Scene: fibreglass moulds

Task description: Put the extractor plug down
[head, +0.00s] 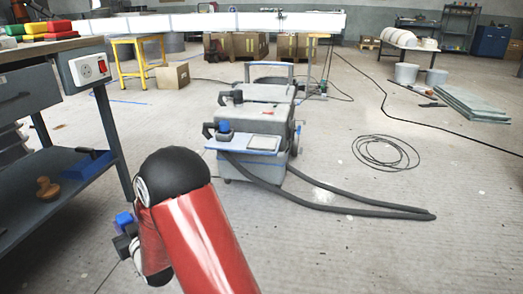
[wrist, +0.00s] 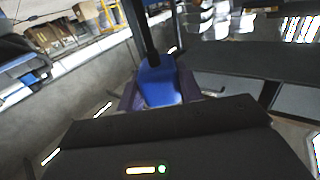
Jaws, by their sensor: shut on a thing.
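My gripper (head: 126,230) is low in front of the workbench's right end, beside my red arm. It is shut on the extractor plug, a blue block (head: 123,218) that shows just above the jaws. In the wrist view the blue plug (wrist: 160,84) sits between the two dark fingers (wrist: 160,100), with a black stem or cable running up from it. The wall-type socket box (head: 89,69), white with a red switch, is on the bench's end, up and left of my gripper. The plug is apart from it. The plug's pins are hidden.
The grey extractor (head: 265,95) with a blue-edged shelf stands mid-floor, its dark hose (head: 350,203) trailing right. The bench's lower shelf (head: 60,195) holds a blue tray and a brown knob-like object. A coiled cable (head: 385,152) lies on the floor. Open floor lies around the extractor.

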